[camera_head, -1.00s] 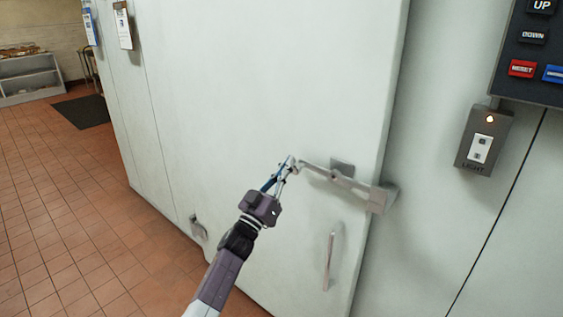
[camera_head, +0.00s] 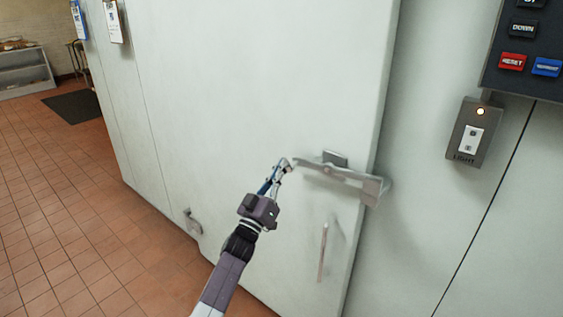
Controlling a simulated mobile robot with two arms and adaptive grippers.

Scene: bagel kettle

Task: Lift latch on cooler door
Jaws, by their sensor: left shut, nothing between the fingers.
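The pale cooler door (camera_head: 250,80) fills the middle of the head view and lies flush along its right edge. Its metal latch (camera_head: 340,173) runs across the door near that edge, its left end a little higher than its right end at the frame. My left gripper (camera_head: 285,164) is shut and empty, with its fingertips at the left end of the latch; whether they touch it I cannot tell. A vertical pull handle (camera_head: 322,252) is below the latch. My right gripper is not in view.
A light switch (camera_head: 469,133) and a control panel (camera_head: 525,50) with coloured buttons are on the wall at the right. A small metal fitting (camera_head: 193,222) is low on the door. Open tiled floor (camera_head: 60,200), a dark mat (camera_head: 78,108) and a shelf (camera_head: 25,72) are at the left.

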